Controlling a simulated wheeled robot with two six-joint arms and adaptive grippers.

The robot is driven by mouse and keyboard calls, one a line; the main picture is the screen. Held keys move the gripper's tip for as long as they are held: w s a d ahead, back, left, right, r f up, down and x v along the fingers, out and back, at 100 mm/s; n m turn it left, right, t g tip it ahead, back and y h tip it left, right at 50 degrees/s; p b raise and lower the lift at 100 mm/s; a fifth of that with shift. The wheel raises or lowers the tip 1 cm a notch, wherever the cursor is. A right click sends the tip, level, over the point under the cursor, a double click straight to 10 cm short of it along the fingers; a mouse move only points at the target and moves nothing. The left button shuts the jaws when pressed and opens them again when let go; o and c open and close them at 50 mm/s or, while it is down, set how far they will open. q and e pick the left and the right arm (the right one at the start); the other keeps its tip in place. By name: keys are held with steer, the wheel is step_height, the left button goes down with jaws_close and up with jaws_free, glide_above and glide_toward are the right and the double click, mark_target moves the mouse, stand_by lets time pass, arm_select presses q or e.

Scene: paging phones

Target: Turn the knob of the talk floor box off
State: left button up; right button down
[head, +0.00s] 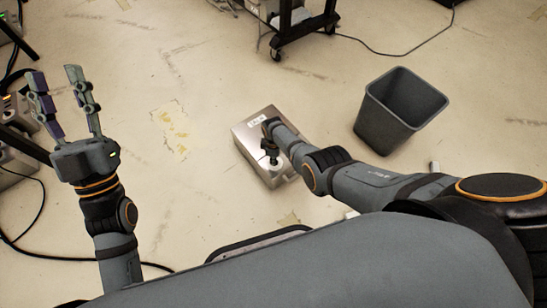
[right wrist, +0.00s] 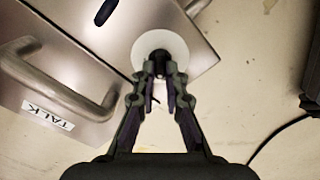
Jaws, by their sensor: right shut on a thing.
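The talk floor box (head: 243,137) is a silver metal box on the floor in the middle of the head view. In the right wrist view its metal face (right wrist: 100,50) shows with a handle and a label reading TALK (right wrist: 47,114). A black knob (right wrist: 160,57) sits on a round white plate (right wrist: 182,50) there. My right gripper (right wrist: 163,75) is shut on the knob, its fingertips at the knob's sides. In the head view the right gripper (head: 270,155) is over the box and partly hides the knob. My left gripper (head: 55,75) is open, empty and raised at the left.
A dark grey bin (head: 385,130) stands to the right of the box. A black wheeled cart (head: 293,25) stands at the top. Cables (head: 30,220) run over the floor at the left and top right. Bare floor lies between the left gripper and the box.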

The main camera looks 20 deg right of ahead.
stand_by(0.6)
steer(key=c, duration=1.4)
jaws_free()
steer(key=shift+r, duration=0.1)
step_height(320, 180, up, 12)
